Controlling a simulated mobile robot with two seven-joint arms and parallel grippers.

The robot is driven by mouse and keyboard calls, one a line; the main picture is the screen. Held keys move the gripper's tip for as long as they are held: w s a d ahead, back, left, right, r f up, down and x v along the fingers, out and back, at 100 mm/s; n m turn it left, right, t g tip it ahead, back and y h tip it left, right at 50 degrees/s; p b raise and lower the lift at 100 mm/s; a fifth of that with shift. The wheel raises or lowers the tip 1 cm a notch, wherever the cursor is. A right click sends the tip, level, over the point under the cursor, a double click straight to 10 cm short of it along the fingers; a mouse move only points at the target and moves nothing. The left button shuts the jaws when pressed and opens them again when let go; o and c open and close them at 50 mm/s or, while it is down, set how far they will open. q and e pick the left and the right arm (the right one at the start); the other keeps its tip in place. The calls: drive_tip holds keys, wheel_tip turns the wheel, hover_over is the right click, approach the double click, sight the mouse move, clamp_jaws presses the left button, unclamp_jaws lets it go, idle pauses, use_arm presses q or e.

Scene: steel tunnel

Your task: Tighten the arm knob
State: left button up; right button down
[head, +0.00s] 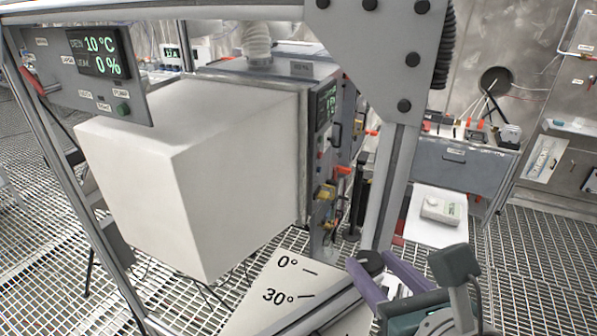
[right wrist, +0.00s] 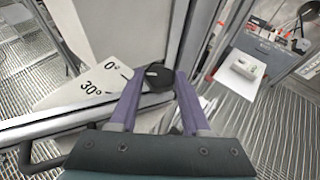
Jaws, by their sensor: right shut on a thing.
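The black arm knob (head: 370,261) sits at the foot of the grey upright, beside the white angle plate (head: 268,297) marked 0° and 30°. My right gripper (head: 376,268) comes in from the lower right. Its purple fingers are shut on the knob, one on each side. In the right wrist view the knob (right wrist: 156,77) sits between the tips of the right gripper (right wrist: 157,80). The faces where the fingers touch the knob are partly hidden. My left gripper is not in view.
A grey metal upright (head: 392,185) rises directly behind the knob. A large white box (head: 185,175) stands to the left. A grey rail (head: 325,312) runs along the plate. A white device (head: 440,208) lies on a white surface at the right, with open grating floor below it.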

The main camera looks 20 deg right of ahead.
drive_tip(key=m+h, duration=0.2)
drive_tip(key=a+m+g+h, duration=0.1)
drive_tip(key=shift+w+m+g+h+b, duration=0.15)
drive_tip(key=shift+m+g+h+b, duration=0.15)
drive_tip(key=shift+m+h, duration=0.1)
drive_tip(key=shift+w+a+m+g+h+b, duration=0.1)
drive_tip(key=shift+m+g+h+b, duration=0.25)
drive_tip(key=shift+m+g+h, duration=0.4)
drive_tip(key=shift+w+a+m+g+h+b, duration=0.1)
drive_tip(key=shift+m+g+h+b, duration=0.3)
drive_tip(key=shift+m+h, duration=0.6)
drive_tip(key=shift+d+g, duration=0.1)
drive_tip(key=shift+g, duration=0.15)
drive_tip(key=c, duration=0.6)
unclamp_jaws()
drive_tip(key=shift+c, duration=0.2)
